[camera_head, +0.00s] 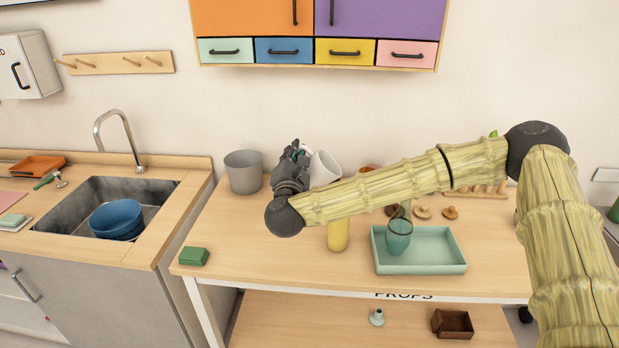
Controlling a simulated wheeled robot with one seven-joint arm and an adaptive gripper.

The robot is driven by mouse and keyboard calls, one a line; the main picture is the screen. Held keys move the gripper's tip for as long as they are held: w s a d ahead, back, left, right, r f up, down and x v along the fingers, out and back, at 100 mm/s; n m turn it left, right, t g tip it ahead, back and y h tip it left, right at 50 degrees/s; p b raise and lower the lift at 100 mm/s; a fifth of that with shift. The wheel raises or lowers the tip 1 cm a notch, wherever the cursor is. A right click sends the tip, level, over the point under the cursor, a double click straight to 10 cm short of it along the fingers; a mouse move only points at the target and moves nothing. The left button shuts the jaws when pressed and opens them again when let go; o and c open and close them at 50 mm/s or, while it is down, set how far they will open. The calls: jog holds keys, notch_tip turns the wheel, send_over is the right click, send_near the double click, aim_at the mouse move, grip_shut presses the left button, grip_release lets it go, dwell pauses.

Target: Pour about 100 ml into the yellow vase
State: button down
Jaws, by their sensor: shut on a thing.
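My gripper (303,158) is above the back left part of the prop table, shut on what appears to be a white cup-like vessel (326,166). The vessel is tilted, its mouth toward the upper right; its contents cannot be seen. My gripper and arm hide part of it and the fingers' exact hold. The yellow vase (339,236) stands on the table below my forearm, in front and to the right of the gripper. My arm covers its upper part and mouth. No stream of liquid shows.
A grey pot (243,172) stands left of the gripper. A green tray (419,268) with a teal glass (398,237) is right of the vase. A green block (194,257) lies at the front left. A sink (103,207) holds a blue bowl (117,219).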

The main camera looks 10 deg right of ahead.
jog(key=shift+s+d+r+m+h+b, duration=0.1)
jog(key=shift+d+m+h+b, duration=0.3)
jog(key=shift+b, duration=1.4)
jog(key=shift+s+d+m+b, duration=0.1)
jog(key=shift+m+b, duration=0.6)
jog(key=shift+b, duration=1.1)
dwell(4.4)
